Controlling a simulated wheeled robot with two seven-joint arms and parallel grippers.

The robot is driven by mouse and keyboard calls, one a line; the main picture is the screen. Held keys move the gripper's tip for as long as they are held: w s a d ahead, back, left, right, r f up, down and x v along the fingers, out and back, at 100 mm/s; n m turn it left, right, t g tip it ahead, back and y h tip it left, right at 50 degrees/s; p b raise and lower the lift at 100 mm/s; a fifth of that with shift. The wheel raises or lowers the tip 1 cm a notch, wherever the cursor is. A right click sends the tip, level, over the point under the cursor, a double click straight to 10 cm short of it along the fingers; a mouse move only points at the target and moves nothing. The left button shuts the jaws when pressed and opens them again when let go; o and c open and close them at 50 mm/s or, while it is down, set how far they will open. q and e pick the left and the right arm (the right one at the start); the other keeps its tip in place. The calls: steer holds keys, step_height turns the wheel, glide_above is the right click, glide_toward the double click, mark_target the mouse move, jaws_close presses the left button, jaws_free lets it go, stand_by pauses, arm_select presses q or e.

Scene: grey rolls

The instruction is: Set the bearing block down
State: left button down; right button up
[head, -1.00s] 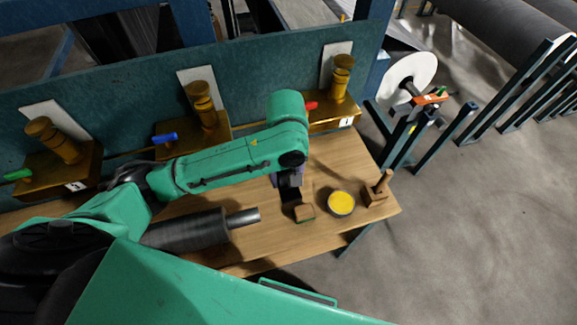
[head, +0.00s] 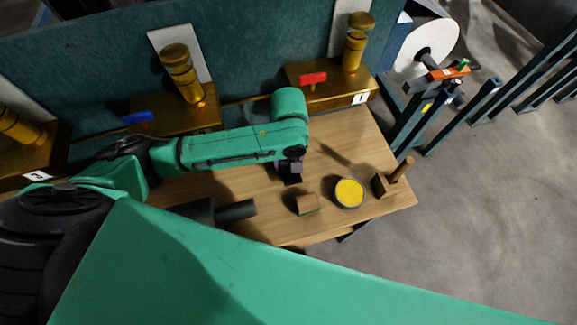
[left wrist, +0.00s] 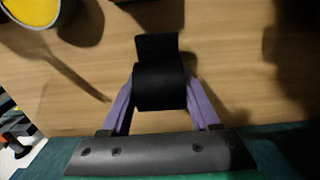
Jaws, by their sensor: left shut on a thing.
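The bearing block appears as a black block with a rounded body (left wrist: 159,88) and a flatter end in the left wrist view. My left gripper (left wrist: 160,78) has its purple fingers shut on both sides of it. In the head view my left gripper (head: 291,172) points down over the middle of the wooden bench (head: 345,125), with the dark block below it, small and partly hidden by the arm. I cannot tell whether the block touches the bench. My right gripper is not in view.
A small wooden block (head: 306,205), a yellow-topped tin (head: 348,193) and a wooden piece with a handle (head: 394,177) stand to the right. A dark roller (head: 235,210) lies at the front left. Brass fixtures (head: 330,85) line the back. Bare bench lies behind the tin.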

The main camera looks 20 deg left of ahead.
mark_target(289, 158)
arm_select(q)
steer(key=shift+f, duration=1.6)
steer(key=shift+f, duration=0.1)
steer(key=shift+c, duration=0.6)
jaws_free()
steer(key=shift+s, duration=0.1)
step_height(289, 158, up, 12)
steer(key=shift+r, duration=0.15)
